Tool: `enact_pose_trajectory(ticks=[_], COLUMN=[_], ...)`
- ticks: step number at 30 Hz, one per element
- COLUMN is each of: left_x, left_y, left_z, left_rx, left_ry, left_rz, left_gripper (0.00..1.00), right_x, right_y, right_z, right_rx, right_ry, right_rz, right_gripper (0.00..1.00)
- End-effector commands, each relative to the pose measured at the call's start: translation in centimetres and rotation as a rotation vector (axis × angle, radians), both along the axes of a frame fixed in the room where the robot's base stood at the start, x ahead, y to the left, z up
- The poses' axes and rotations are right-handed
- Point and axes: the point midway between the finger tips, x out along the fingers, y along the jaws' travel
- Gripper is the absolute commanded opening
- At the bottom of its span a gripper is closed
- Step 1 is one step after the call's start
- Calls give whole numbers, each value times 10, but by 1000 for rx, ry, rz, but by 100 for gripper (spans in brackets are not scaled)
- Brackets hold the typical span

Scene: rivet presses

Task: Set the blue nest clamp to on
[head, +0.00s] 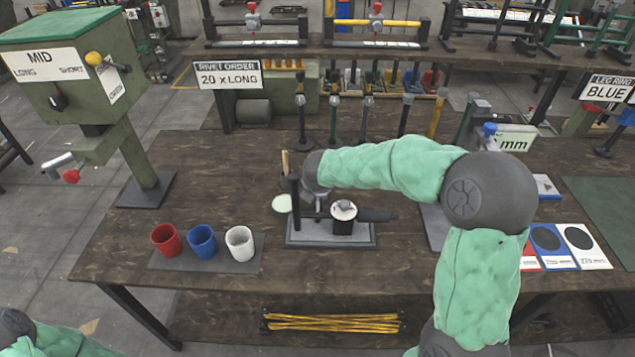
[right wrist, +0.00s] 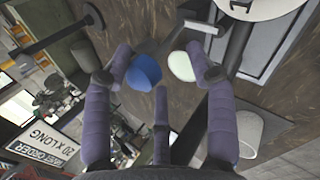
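The nest fixture (head: 330,236) is a grey base on the table with a dark upright post and a black cylinder with a white top. My right arm reaches in from the right, and its gripper (head: 312,196) is over the left part of the fixture, by the post. In the right wrist view this gripper (right wrist: 160,72) has its fingers spread. A blue rounded piece (right wrist: 143,70) and a pale green disc (right wrist: 182,66) show between or just beyond them; contact cannot be told. The blue piece is hidden in the head view. My left gripper is out of view.
Red (head: 166,240), blue (head: 202,242) and white (head: 239,243) cups stand on a mat left of the fixture. Rivet tools (head: 333,115) stand behind. Coloured cards (head: 553,247) lie at right. A green machine (head: 75,75) stands at left.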

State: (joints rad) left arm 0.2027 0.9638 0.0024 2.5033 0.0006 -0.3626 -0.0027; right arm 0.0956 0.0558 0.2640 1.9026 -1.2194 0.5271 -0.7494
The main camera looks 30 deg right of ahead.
Motion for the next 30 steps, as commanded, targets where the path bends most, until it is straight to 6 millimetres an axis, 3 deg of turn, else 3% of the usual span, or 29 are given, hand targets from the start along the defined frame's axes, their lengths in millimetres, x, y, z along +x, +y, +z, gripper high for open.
enact_pose_trajectory(ticks=[14,30], left_x=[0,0], left_y=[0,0], left_z=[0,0], left_rx=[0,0], left_ry=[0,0], left_rz=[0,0], left_gripper=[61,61], right_x=[-4,-56], right_y=[2,28], right_z=[15,89], right_rx=[-4,-2], right_ry=[-10,-9], right_rz=[-1,0], right_gripper=[55,55])
